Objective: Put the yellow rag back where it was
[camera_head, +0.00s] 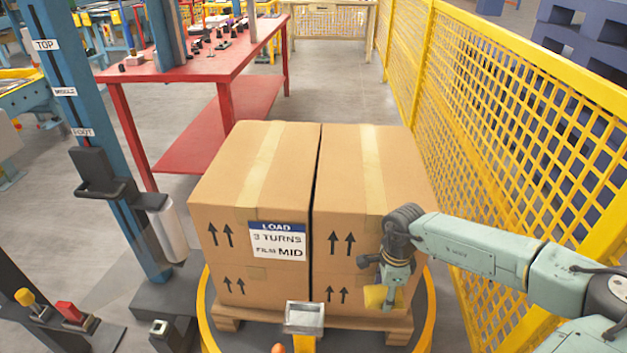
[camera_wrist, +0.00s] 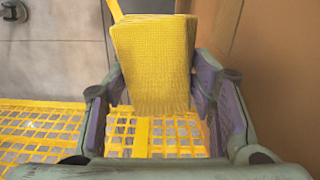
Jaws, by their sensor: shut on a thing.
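The yellow rag (camera_wrist: 155,65) is a folded, textured cloth held between the two fingers of my gripper (camera_wrist: 152,100) in the wrist view. In the head view the rag (camera_head: 375,296) shows as a small yellow patch at my gripper (camera_head: 388,298), low in front of the right-hand carton stack. My gripper is shut on the rag. I cannot tell whether the rag touches the carton.
Cardboard cartons (camera_head: 265,190) stand on a pallet (camera_head: 255,318) inside a yellow ring (camera_head: 205,310). A yellow mesh fence (camera_head: 520,120) runs along the right. A blue column (camera_head: 115,170) with a film roll stands left. A red table (camera_head: 220,68) is behind. A grey tray (camera_head: 304,318) is in front.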

